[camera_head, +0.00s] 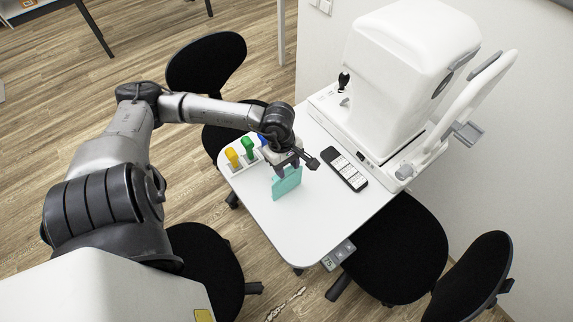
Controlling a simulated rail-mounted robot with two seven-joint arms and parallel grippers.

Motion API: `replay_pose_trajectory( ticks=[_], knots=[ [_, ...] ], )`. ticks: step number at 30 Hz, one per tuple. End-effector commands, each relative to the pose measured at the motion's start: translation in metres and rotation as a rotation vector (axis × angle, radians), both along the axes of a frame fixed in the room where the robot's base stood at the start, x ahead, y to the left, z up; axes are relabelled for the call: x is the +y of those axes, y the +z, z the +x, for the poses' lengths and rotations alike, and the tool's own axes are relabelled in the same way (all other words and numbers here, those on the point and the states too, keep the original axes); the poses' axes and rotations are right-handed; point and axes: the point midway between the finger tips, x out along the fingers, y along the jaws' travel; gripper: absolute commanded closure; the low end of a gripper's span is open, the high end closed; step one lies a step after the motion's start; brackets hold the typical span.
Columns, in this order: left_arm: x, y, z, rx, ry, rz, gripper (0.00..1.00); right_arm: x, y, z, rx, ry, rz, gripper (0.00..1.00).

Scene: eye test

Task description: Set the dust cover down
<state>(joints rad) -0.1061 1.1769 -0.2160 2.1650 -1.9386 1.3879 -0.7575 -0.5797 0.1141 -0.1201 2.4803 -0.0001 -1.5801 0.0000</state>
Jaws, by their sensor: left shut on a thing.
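The dust cover (287,184) appears to be the teal, flat, folded piece at the middle of the white table. My left gripper (288,171) comes down from above and is shut on its top edge. The cover hangs upright below the fingers. Its lower edge is at or just above the tabletop; I cannot tell whether it touches. My right gripper is not in view.
The white table (290,230) carries a rack with yellow (232,156), green (247,147) and blue bottles left of the gripper. A dark remote (344,168) lies to the right. A large white eye instrument (405,70) stands behind. Black chairs (400,250) surround the table. Its front is clear.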

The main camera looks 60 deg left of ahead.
Motion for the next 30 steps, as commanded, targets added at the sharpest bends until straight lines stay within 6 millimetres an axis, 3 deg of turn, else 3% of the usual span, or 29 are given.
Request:
replay_pose_trajectory(
  ticks=[9, 10, 18, 26, 30],
  knots=[
    [0.0, -0.003, 0.0, -0.001, 0.0, 0.001, 0.71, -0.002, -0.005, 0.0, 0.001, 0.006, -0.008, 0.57],
    [0.0, -0.002, 0.0, -0.001, 0.0, 0.0, 0.56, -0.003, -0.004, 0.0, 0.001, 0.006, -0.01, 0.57],
    [0.0, -0.002, 0.0, 0.0, 0.0, 0.001, 0.32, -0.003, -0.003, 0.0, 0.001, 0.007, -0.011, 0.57],
    [0.0, 0.0, 0.0, 0.0, 0.0, 0.001, 0.32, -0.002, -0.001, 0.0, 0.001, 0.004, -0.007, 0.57],
    [0.003, 0.012, 0.0, -0.001, 0.0, 0.004, 0.32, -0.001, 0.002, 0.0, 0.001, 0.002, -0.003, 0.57]
  ],
)
